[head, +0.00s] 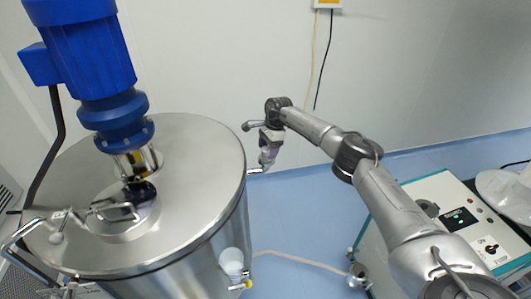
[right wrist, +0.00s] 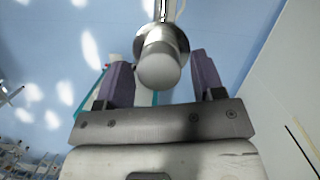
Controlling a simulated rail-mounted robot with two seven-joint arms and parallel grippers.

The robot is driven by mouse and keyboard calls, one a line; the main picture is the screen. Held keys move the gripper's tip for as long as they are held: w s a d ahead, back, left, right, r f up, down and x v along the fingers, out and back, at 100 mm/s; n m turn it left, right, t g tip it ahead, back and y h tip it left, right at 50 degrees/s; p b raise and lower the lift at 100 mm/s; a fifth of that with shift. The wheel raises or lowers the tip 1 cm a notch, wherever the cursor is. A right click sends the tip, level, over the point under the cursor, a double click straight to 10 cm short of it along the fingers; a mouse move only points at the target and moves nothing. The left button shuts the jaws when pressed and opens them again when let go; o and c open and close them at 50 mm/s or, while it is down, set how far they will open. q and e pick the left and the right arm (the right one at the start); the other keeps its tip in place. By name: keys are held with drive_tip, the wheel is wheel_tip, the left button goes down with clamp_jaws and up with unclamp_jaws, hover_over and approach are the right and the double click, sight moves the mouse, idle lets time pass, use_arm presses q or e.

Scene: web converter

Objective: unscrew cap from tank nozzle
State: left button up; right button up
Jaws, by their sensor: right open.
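The steel tank (head: 190,240) stands at the left of the head view. A short nozzle (head: 255,170) sticks out of its right side, partly hidden by my right gripper (head: 266,160). In the right wrist view a grey, round-ended cap (right wrist: 158,68) sits in front of a shiny round flange (right wrist: 176,38), apparently on the nozzle. My right gripper (right wrist: 157,62) is open, with one purple finger on each side of the cap. A gap shows between the cap and each finger. My left gripper is in neither view.
A blue motor (head: 90,55) stands on the tank lid. A white cup-like part (head: 231,262) is on the tank's front right side. A control cabinet (head: 445,200) stands at the right, with a pale hose (head: 300,260) on the blue floor.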

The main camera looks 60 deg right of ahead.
drive_tip(key=shift+r+m+p, duration=0.2)
drive_tip(key=shift+m+p, duration=0.8)
drive_tip(key=shift+m, duration=0.1)
drive_tip(key=shift+s+f+m+t+h+p, duration=0.1)
drive_tip(key=shift+m+t+h+p, duration=0.25)
drive_tip(key=shift+m+p, duration=0.35)
drive_tip(key=shift+m+p, duration=0.45)
drive_tip(key=shift+m, duration=0.15)
drive_tip(key=shift+a+m+t+h+p, duration=0.15)
drive_tip(key=shift+m+t+h+p, duration=0.1)
drive_tip(key=shift+m+p, duration=0.9)
drive_tip(key=shift+m, duration=0.35)
drive_tip(key=shift+f, duration=0.1)
